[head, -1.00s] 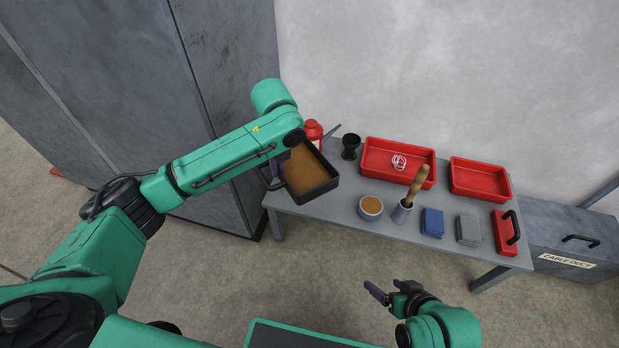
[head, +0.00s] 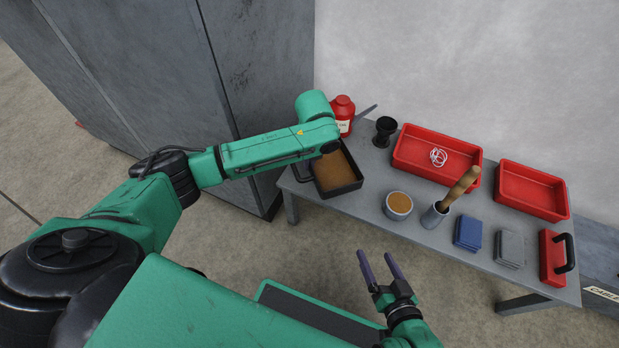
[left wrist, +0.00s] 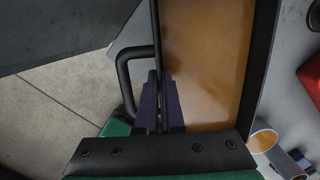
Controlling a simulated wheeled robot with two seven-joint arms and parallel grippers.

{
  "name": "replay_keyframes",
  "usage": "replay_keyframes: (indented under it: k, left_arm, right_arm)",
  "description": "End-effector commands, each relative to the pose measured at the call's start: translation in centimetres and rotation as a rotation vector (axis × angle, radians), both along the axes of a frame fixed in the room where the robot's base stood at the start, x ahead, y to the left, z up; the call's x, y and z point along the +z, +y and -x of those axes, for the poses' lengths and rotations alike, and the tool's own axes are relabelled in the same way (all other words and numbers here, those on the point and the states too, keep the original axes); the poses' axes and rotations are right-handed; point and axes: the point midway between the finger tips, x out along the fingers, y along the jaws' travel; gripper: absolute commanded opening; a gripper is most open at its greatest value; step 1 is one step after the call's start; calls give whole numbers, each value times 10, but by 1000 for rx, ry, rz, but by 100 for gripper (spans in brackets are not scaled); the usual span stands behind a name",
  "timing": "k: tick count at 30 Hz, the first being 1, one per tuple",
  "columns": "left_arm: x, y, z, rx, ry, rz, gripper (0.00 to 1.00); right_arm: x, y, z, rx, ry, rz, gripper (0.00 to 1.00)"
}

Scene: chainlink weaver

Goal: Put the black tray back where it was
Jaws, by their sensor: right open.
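The black tray (head: 345,188), with a brown surface inside, is at the left end of the grey table (head: 375,205). I cannot tell whether its base rests on the tabletop. In the left wrist view the tray's dark wall (left wrist: 262,60) and side handle (left wrist: 122,75) show. In the head view my left forearm hides these fingers. My right gripper (head: 376,254) is open and empty, in front of the table and well away from the tray.
A red bottle (head: 343,115) and a black cup (head: 384,131) stand behind the tray. A grey cabinet (head: 270,70) stands at left.

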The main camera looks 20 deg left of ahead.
Motion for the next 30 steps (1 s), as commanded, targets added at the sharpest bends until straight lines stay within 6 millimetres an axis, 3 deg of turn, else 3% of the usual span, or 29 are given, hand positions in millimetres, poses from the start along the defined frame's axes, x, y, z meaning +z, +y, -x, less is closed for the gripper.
replay_keyframes:
  k: [6, 8, 17, 18, 20, 30]
  left_arm:
    - [-49, -1, 0, -1, 1, 1, 0]
    - [-55, -1, 0, -1, -1, 1, 0]
    - [-54, 0, 0, 0, 0, 0, 0]
    - [-55, 0, 1, -1, 2, -1, 16]
    - [-55, 0, 1, -1, 2, -1, 35]
    - [-51, 0, 0, -1, 1, 1, 35]
  right_arm:
    - [-30, 1, 0, -19, -26, -20, 84]
    - [-32, 1, 0, -22, -32, -24, 84]
    - [-29, 0, 0, -24, -33, -25, 84]
    - [-29, 0, 0, -24, -33, -25, 84]
    - [-29, 0, 0, -24, -33, -25, 84]
    - [-28, 1, 0, -24, -33, -27, 84]
